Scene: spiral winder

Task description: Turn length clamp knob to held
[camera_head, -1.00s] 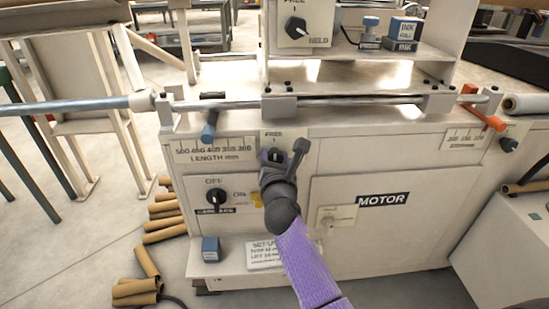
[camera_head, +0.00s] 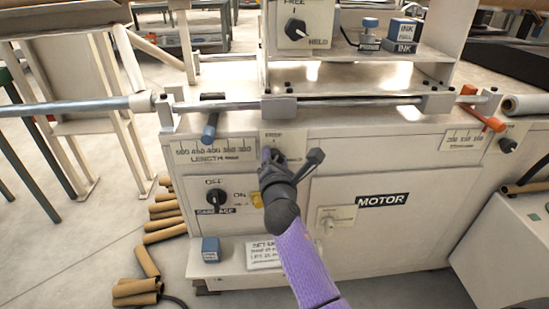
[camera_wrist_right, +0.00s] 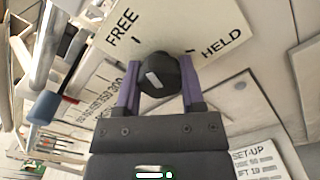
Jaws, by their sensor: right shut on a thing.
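The length clamp knob (camera_wrist_right: 158,76) is a small dark knob with a white mark, on a pale plate (camera_wrist_right: 190,30) lettered FREE and HELD. In the wrist view it sits between the two purple fingers of my right gripper (camera_wrist_right: 160,88), which is shut on it. The wrist view is rolled, with FREE at left and HELD at right. The mark lies on the knob's face; I cannot tell exactly which label it points to. In the head view my right gripper (camera_head: 271,158) is at the plate (camera_head: 276,137) and hides most of the knob. My left gripper is out of view.
A LENGTH scale (camera_head: 215,150) with a blue-handled clamp (camera_head: 210,128) is left of the plate. Below it is an OFF/ON switch (camera_head: 217,197). Another FREE/HELD knob (camera_head: 295,29) is above. A metal rod (camera_head: 215,104) crosses the machine top. The MOTOR panel is right.

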